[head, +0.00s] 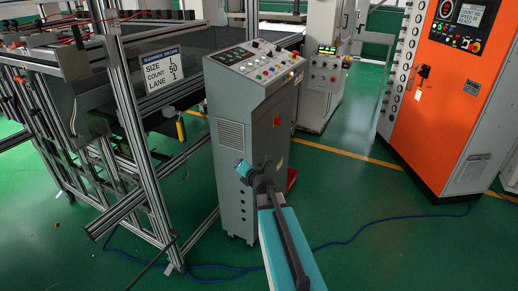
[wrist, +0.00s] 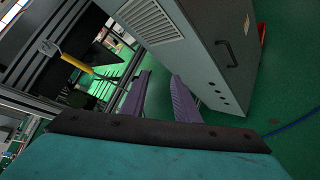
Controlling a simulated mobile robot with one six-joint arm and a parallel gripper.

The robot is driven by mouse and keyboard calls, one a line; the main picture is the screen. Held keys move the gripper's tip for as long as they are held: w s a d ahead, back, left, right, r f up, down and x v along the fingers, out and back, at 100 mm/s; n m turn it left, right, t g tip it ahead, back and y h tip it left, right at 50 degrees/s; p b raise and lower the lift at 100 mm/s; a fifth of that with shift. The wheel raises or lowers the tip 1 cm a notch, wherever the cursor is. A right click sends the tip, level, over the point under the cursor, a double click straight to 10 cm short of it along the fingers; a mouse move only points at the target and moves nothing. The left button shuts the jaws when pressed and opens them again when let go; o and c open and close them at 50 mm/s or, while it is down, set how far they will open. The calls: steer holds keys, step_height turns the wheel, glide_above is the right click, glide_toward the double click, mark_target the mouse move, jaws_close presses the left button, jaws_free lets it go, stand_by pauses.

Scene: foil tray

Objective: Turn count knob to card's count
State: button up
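The white card (head: 165,74) hangs on the metal frame at the left in the head view. It reads SIZE L, COUNT 50, LANE 1. The grey console (head: 246,130) stands right of it, with a sloped panel (head: 258,60) of small knobs, coloured buttons and a display. I cannot tell which knob is the count knob, and the labels are too small to read. My gripper (head: 243,168) is in front of the console's body, well below the panel. In the wrist view my gripper (wrist: 161,75) has its two purple fingers apart, with nothing between them.
An orange cabinet (head: 445,100) with a screen stands at the right. Another grey machine (head: 325,70) stands behind the console. The metal frame (head: 130,120) is close on the left. A blue cable (head: 385,228) crosses the green floor. The floor between console and orange cabinet is mostly clear.

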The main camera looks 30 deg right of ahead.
steer(key=s+a+f+m+g+h+b, duration=0.15)
steer(key=a+f+m, duration=0.25)
steer(key=f, duration=0.6)
steer(key=s+a+f+m+b, duration=0.1)
steer(key=s+a+f+m, duration=0.3)
steer(key=f, duration=0.5)
steer(key=s+a+f+m+g+h, duration=0.25)
steer(key=s+f+m+g, duration=0.45)
steer(key=s+f, duration=0.95)
steer(key=s+a+f+m+g+y+b, duration=0.1)
steer(key=s+a+f+m+g, duration=0.15)
steer(key=s+f, duration=0.35)
steer(key=s+a+f+m+g+y, duration=0.1)
steer(key=s+a+f+m+g, duration=0.2)
steer(key=s, duration=0.5)
steer(key=s+a+m+g+y, duration=0.3)
steer(key=s+a, duration=0.5)
steer(key=s, duration=0.6)
steer(key=g+y, duration=0.1)
steer(key=g, duration=0.1)
steer(key=shift+f+g, duration=0.2)
steer(key=shift+g, duration=0.1)
steer(key=shift+s+m, duration=0.2)
steer(key=shift+m, duration=0.05)
